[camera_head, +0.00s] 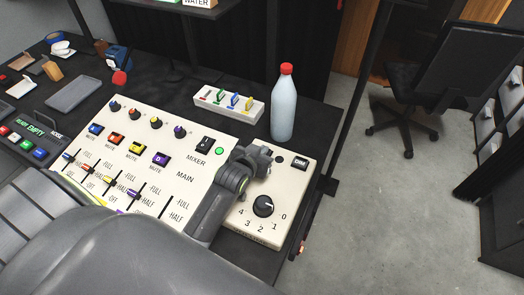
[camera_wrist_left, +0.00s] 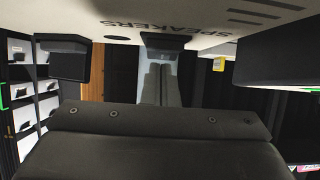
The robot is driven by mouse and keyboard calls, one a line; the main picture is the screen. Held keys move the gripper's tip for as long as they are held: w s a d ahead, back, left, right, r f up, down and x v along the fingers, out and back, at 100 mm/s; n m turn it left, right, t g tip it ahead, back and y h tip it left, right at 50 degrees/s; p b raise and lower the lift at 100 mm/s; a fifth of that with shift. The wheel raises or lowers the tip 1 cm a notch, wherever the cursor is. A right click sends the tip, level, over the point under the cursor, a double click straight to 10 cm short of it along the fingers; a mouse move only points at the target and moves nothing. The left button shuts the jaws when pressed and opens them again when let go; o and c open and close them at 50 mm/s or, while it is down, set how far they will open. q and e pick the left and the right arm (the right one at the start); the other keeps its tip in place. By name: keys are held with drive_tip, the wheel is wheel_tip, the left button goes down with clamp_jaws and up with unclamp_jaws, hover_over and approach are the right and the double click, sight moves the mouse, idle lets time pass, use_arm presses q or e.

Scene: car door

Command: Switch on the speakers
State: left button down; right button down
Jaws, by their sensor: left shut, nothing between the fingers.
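The cream speaker box (camera_head: 240,220) stands at the right end of the desk, with a black knob numbered 0 to 4 and a button marked DIM (camera_head: 299,163). My left gripper (camera_head: 266,158) is over its upper left part, shut and empty, and hides what lies beneath. In the left wrist view the word SPEAKERS (camera_wrist_left: 128,22) shows on the panel. A small dark switch (camera_wrist_left: 165,40) is beside the word, right at the tips of my shut left fingers (camera_wrist_left: 164,66). I cannot tell whether they touch. My right gripper is not in view.
A mixer panel (camera_head: 140,140) with coloured mute buttons, faders and a lit green lamp (camera_head: 219,150) lies to the left. A white bottle with a red cap (camera_head: 284,105) stands behind the speaker box. A low white holder (camera_head: 228,105) is beside it.

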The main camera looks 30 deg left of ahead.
use_arm(q)
drive_tip(key=shift+f, duration=0.15)
drive_tip(key=shift+w+g+p, duration=0.25)
drive_tip(key=shift+g+p, duration=0.05)
drive_tip(key=shift+p, duration=0.9)
drive_tip(key=shift+f+b, duration=0.2)
drive_tip(key=shift+b, duration=0.2)
drive_tip(key=shift+w, duration=0.1)
drive_tip(key=shift+w+a+r+p, duration=0.1)
drive_tip(key=shift+w+r+p, duration=0.2)
drive_tip(key=shift+w, duration=0.35)
